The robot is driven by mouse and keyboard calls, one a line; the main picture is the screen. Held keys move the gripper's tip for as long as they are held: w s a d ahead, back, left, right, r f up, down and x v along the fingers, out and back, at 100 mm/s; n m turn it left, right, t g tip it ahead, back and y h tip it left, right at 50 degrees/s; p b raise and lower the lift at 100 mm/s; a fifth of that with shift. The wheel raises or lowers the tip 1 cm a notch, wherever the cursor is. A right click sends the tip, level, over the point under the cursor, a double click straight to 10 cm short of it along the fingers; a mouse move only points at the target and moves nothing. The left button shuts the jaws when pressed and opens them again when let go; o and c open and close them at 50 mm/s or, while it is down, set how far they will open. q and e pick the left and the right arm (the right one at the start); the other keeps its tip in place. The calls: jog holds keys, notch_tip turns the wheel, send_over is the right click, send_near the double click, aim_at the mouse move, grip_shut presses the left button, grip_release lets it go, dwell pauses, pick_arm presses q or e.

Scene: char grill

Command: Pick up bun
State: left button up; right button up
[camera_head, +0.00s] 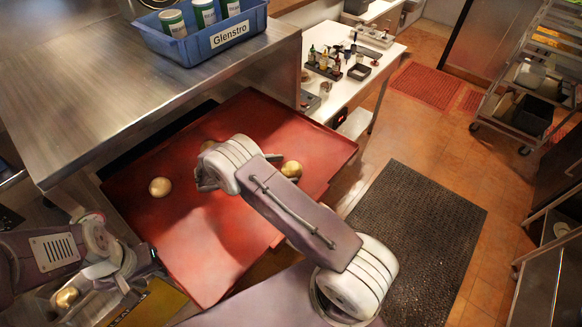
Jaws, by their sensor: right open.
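Several round golden buns show. One bun (160,187) lies alone on the left part of the red board (213,262). Another bun (292,169) lies on the board just right of my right arm. A third bun (208,145) is partly hidden behind my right gripper (203,182), which is low over the board, open, with its fingers mostly hidden by its own wrist. A further bun (67,297) sits in a metal tray at lower left. My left gripper (150,262) is near the board's lower left edge; its jaws are unclear.
A steel shelf (75,75) stands above the board's back left, bearing a blue "Glenstro" bin (205,45) with cups. A white table (385,60) with bottles is behind. A dark floor mat (420,235) lies right, with clear floor around it.

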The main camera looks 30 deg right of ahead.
jog(key=shift+s+d+f, duration=0.1)
jog(key=shift+s+d, duration=0.2)
jog(key=shift+d, duration=0.35)
jog(key=shift+s+d, duration=0.3)
jog(key=shift+s, duration=0.1)
jog(key=shift+w+f, duration=0.1)
jog(key=shift+w, duration=0.25)
jog(key=c, duration=0.9)
jog(key=shift+a, duration=0.1)
jog(key=c, duration=0.5)
pick_arm(q)
jog(key=shift+s+r, duration=0.25)
jog(key=shift+s, duration=0.2)
pick_arm(e)
jog(key=shift+s, duration=0.1)
jog(key=shift+c, duration=0.2)
